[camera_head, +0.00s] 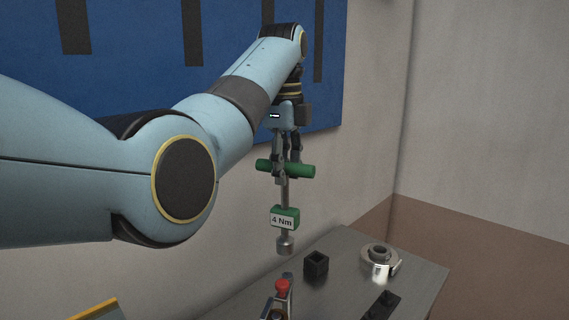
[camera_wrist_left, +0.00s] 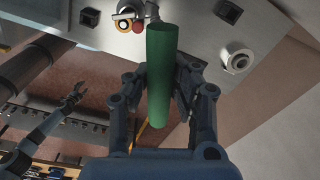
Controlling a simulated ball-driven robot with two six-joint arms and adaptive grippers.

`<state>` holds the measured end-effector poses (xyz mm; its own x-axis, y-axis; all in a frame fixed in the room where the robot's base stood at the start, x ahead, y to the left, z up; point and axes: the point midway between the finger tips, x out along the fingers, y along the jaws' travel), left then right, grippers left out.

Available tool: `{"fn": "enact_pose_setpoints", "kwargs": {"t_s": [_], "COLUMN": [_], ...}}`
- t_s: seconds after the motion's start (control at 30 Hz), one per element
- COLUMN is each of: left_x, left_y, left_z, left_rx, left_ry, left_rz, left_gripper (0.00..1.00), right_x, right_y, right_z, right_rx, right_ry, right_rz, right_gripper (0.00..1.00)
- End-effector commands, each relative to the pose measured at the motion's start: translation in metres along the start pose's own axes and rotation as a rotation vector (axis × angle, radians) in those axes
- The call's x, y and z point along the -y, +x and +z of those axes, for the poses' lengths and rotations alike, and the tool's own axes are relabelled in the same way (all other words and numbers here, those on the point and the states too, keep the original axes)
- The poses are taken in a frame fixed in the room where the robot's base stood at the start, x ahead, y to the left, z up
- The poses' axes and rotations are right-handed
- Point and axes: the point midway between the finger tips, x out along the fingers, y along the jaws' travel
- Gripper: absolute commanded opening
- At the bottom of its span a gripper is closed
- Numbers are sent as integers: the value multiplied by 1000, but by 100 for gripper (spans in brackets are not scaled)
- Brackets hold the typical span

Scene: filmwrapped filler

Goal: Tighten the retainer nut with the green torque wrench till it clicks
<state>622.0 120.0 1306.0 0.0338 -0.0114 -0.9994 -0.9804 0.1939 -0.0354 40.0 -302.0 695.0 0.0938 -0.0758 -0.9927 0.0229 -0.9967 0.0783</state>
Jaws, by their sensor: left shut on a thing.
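My left gripper (camera_head: 281,172) is shut on the green crossbar handle (camera_head: 300,170) of the torque wrench. The wrench hangs upright, with a steel shaft, a green box marked "4 Nm" (camera_head: 285,217) and a steel socket (camera_head: 285,245) at its lower end, in the air above the bench. The handle also fills the middle of the left wrist view (camera_wrist_left: 161,75), between the fingers. A round silver flanged fitting (camera_head: 380,257), apparently with the retainer nut, sits on the bench right of the socket and apart from it. My right gripper (camera_wrist_left: 74,94) shows small in the left wrist view; its opening is unclear.
The grey bench top (camera_head: 349,243) carries a black square holder (camera_head: 316,264), a black block (camera_head: 382,305) and a red knob (camera_head: 283,287) at the front. A wall with a blue panel (camera_head: 135,60) stands close behind my left arm. Bare bench lies between holder and fitting.

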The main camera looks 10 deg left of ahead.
Motion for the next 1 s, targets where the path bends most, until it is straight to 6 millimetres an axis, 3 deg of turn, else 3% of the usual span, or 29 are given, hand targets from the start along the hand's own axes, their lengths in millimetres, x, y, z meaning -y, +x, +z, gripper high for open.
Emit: {"fn": "enact_pose_setpoints", "kwargs": {"t_s": [0.17,0.43,0.57,0.77,1.0], "left_x": [1,0,0,-2,-2], "left_y": [-1,6,15,34,50], "left_z": [0,0,0,0,0], "left_rx": [0,-1,-1,-1,-1], "left_ry": [1,0,1,1,1], "left_rz": [-1,9,10,11,9], "left_gripper": [0,0,0,0,0], "right_x": [-1,-15,-10,5,4], "right_y": [-1,0,0,0,1], "right_z": [12,-4,-11,-6,0], "right_rx": [16,-8,-20,-12,-3], "right_ry": [-1,-7,-4,3,2], "right_rz": [1,17,11,-6,-5], "right_gripper": [46,46,46,46,46]}}
